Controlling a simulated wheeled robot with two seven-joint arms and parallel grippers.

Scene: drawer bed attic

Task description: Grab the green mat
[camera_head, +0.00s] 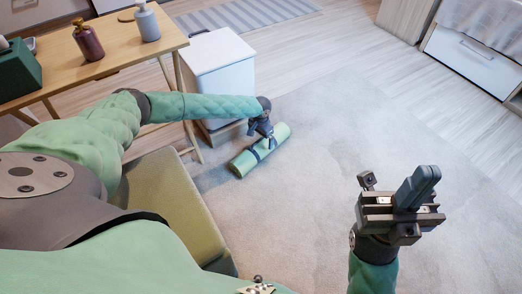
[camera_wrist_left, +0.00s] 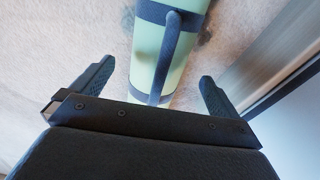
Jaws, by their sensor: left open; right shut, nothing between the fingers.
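The green mat (camera_head: 246,160) is rolled up and lies on the pale rug, with dark straps around it. My left gripper (camera_head: 268,142) is at the mat, just above its upper part. In the left wrist view the mat (camera_wrist_left: 183,62) runs between the two open fingers of my left gripper (camera_wrist_left: 158,88), and a dark strap handle (camera_wrist_left: 164,60) arches along it. The fingers stand apart on either side, and I cannot tell whether they touch the mat. My right gripper (camera_head: 418,187) is shut and empty, raised over the rug at the right.
A white bin (camera_head: 220,68) stands just behind the mat, beside a wooden table (camera_head: 120,52) with bottles (camera_head: 88,40) and a dark green box (camera_head: 18,72). An olive padded seat (camera_head: 170,200) is at the left. The rug (camera_head: 330,130) is clear to the right.

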